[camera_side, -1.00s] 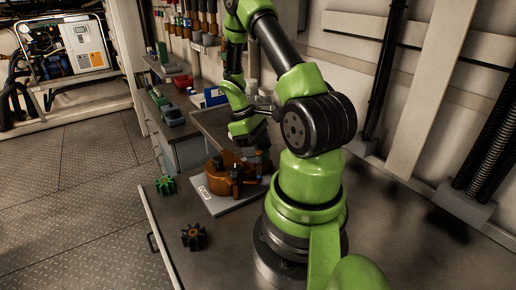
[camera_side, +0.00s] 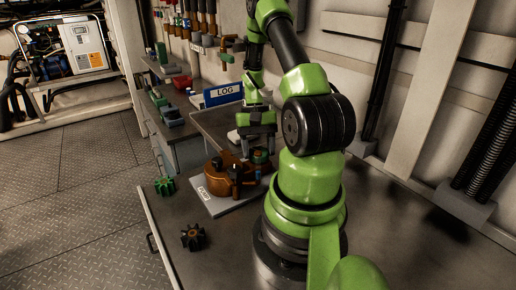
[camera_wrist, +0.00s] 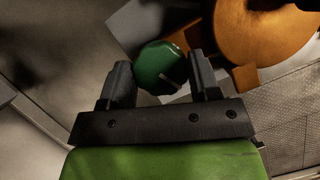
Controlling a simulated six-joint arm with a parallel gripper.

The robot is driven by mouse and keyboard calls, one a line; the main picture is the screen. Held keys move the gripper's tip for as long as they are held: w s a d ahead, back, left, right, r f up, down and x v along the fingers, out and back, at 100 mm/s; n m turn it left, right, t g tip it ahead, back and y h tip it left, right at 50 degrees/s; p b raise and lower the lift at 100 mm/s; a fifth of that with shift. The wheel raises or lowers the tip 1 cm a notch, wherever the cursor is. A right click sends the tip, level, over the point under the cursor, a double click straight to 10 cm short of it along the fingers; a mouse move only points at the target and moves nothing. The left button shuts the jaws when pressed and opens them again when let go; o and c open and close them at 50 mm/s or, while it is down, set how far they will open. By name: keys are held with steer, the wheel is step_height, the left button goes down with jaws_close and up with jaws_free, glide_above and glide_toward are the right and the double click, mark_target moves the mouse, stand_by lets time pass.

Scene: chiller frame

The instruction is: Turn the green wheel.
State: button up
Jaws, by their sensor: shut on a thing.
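The green wheel (camera_wrist: 160,66) is a round, dark green knob with a pale mark on its face in the wrist view. In the side view the green wheel (camera_side: 260,156) shows at the right of the orange-brown round housing (camera_side: 219,179), just below my gripper. My gripper (camera_side: 258,147) points down from above. In the wrist view my gripper (camera_wrist: 160,82) has one finger on each side of the wheel and is shut on it. The fingers' exact contact is partly hidden in the side view.
The housing stands on a light grey plate (camera_side: 211,207) on the dark bench. A loose green star-shaped knob (camera_side: 165,186) and a black one (camera_side: 193,237) lie at its left and front. The bench front is mostly clear.

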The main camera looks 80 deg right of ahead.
steer(key=m+t, duration=0.2)
steer(key=m, duration=0.3)
steer(key=shift+s, duration=0.1)
steer(key=shift+m, duration=0.4)
steer(key=o, duration=0.9)
step_height(320, 180, up, 10)
stand_by(0.3)
